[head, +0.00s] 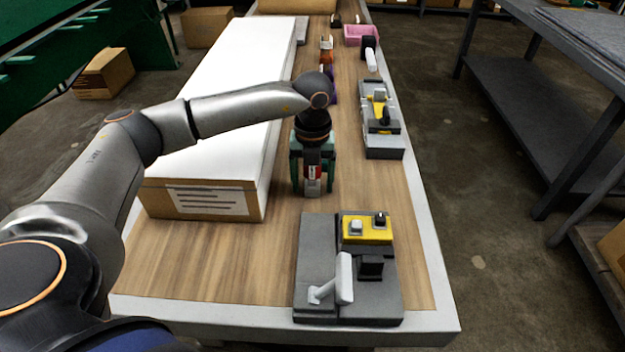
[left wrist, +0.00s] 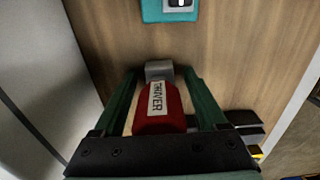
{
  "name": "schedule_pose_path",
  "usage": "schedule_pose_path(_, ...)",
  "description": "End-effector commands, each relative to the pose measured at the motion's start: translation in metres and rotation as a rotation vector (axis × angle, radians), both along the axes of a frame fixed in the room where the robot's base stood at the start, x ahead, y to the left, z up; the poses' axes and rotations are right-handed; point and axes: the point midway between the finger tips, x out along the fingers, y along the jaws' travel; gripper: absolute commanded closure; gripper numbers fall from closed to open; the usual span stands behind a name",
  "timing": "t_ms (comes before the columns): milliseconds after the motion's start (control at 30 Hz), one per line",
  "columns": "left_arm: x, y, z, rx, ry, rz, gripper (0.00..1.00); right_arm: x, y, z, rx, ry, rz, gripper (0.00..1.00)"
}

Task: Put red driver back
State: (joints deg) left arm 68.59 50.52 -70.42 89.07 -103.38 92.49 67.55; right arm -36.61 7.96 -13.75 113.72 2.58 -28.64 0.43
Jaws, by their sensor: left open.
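The red driver (left wrist: 160,108), with a white label reading "DRIVER" and a grey end, is on the wooden bench top. It also shows in the head view (head: 313,172). My left gripper (head: 312,182) is over it, its two green fingers one on each side. In the left wrist view the gripper (left wrist: 165,90) is open, with the driver between the fingers and gaps beside it. The lower end of the driver is hidden by the gripper's body there. My right gripper is not in view.
A long white-topped box (head: 210,95) lies left of the gripper. A grey station (head: 318,235) with a yellow panel (head: 367,228) stands in front. A grey tray (head: 384,147) with a yellow tool is at right, a pink bin (head: 361,34) farther back. A teal object (left wrist: 170,12) lies beyond the driver.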

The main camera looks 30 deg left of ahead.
Motion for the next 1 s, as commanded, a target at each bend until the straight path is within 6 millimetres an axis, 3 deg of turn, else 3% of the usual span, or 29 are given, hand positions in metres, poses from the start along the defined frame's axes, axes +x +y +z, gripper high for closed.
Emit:
schedule_pose_path(233,0.001,0.0,0.018,0.0,-0.004,-0.001,0.25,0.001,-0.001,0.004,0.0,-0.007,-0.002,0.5)
schedule_pose_path(500,0.001,0.0,0.077,-0.001,-0.006,0.0,0.25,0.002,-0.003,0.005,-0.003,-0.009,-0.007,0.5)
schedule_pose_path(700,0.001,-0.001,0.11,-0.002,-0.003,-0.001,0.25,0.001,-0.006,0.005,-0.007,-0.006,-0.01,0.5)
schedule_pose_path(1000,0.0,0.0,0.124,-0.001,-0.001,0.0,0.25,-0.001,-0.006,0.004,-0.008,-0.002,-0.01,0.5)
